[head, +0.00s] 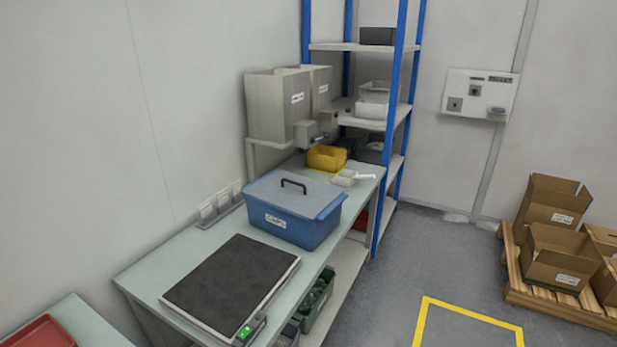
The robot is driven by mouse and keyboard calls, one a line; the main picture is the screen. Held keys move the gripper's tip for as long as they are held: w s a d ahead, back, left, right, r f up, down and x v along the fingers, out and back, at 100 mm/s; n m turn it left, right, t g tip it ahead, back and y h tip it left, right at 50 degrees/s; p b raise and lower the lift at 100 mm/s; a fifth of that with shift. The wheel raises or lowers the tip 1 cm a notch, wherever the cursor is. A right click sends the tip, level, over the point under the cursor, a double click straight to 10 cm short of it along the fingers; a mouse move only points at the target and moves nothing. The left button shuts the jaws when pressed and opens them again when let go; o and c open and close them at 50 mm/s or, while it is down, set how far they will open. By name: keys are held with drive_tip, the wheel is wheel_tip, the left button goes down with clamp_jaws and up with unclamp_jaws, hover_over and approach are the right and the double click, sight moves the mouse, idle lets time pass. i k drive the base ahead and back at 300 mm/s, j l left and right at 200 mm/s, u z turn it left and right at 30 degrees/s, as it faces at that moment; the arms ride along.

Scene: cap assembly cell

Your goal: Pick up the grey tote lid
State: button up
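The grey tote lid (268,197) lies flat on top of a blue tote (310,234) and closes it. The lid has a dark arched handle (294,184) standing up near its middle. The tote stands on a pale workbench (160,268) and has a white label on its front. The inside of the tote is hidden by the lid. My gripper is not in view.
A dark-topped scale (231,283) lies in front of the tote. Behind it are a yellow bin (327,157), a white scoop (346,178) and grey dispensers (278,104). A blue-post shelf (382,150) stands beyond.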

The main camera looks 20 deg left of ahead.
sight(307, 198)
drive_tip(key=i+u, duration=0.15)
drive_tip(key=i, duration=0.3)
drive_tip(key=i+l+u, duration=0.2)
drive_tip(key=i, duration=0.25)
drive_tip(key=i+l+u, duration=0.15)
drive_tip(key=i, duration=0.3)
drive_tip(key=i+l+u, duration=0.2)
drive_tip(key=i, duration=0.2)
drive_tip(key=i+l+u, duration=0.35)
drive_tip(key=u, duration=0.15)
drive_tip(key=i+l+u, duration=0.7)
drive_tip(key=l+u, duration=0.25)
drive_tip(key=l, duration=0.25)
